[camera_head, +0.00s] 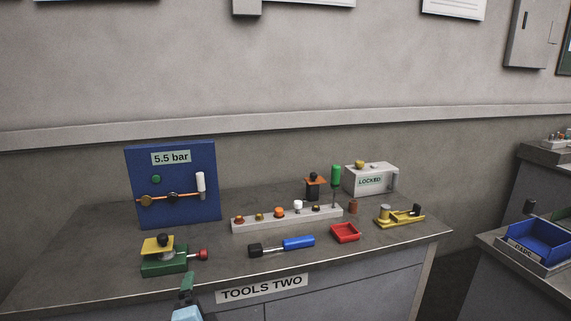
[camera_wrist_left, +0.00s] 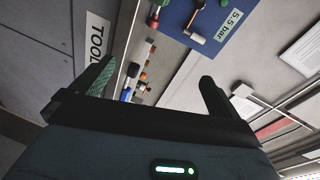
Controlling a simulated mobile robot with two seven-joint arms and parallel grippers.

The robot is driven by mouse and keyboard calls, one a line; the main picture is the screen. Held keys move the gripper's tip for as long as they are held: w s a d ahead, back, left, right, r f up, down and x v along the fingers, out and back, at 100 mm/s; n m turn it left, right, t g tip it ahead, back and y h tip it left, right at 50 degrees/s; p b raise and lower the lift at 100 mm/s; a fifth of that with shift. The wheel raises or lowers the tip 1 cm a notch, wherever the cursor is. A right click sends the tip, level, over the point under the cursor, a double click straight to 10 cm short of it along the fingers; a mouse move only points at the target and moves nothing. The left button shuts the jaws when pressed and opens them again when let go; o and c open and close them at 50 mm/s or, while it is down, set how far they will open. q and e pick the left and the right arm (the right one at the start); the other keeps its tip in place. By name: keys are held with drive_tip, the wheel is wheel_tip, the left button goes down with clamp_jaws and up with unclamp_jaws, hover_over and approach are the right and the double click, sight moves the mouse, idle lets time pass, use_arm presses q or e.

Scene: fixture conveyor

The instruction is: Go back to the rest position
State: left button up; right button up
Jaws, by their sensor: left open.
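My left gripper (camera_head: 187,284) shows at the bottom of the head view, in front of the bench's front edge. Only a dark green finger and a light blue part of it are visible there. In the left wrist view, its two fingers (camera_wrist_left: 153,80) stand wide apart with nothing held between them. The workbench (camera_head: 110,262) labelled TOOLS TWO is beyond it, seen turned on its side in the wrist view. My right gripper is in neither view.
On the bench are a blue 5.5 bar panel (camera_head: 196,158), a green fixture (camera_head: 165,264), a blue-handled tool (camera_head: 298,243), a white rack (camera_head: 284,219), a red tray (camera_head: 345,232), a yellow fixture (camera_head: 398,219) and a LOCKED box (camera_head: 382,182). A blue bin (camera_head: 548,241) is right.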

use_arm(q)
drive_tip(key=s+f+n+g+h+p, duration=0.2)
drive_tip(key=s+f+n+g+h, duration=0.25)
drive_tip(key=s+f, duration=1.45)
drive_tip(key=s+f+n+g, duration=0.2)
drive_tip(key=s+f+n, duration=0.2)
drive_tip(key=s, duration=1.8)
drive_tip(key=a+n+h, duration=0.1)
drive_tip(key=n, duration=0.2)
drive_tip(key=shift+p, duration=0.35)
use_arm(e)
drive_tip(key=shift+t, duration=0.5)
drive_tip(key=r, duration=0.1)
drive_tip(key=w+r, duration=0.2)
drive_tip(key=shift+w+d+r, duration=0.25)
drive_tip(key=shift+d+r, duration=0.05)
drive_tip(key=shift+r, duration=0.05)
use_arm(q)
drive_tip(key=shift+g, duration=0.25)
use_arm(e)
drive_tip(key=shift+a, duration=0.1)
use_arm(q)
drive_tip(key=shift+f, duration=0.1)
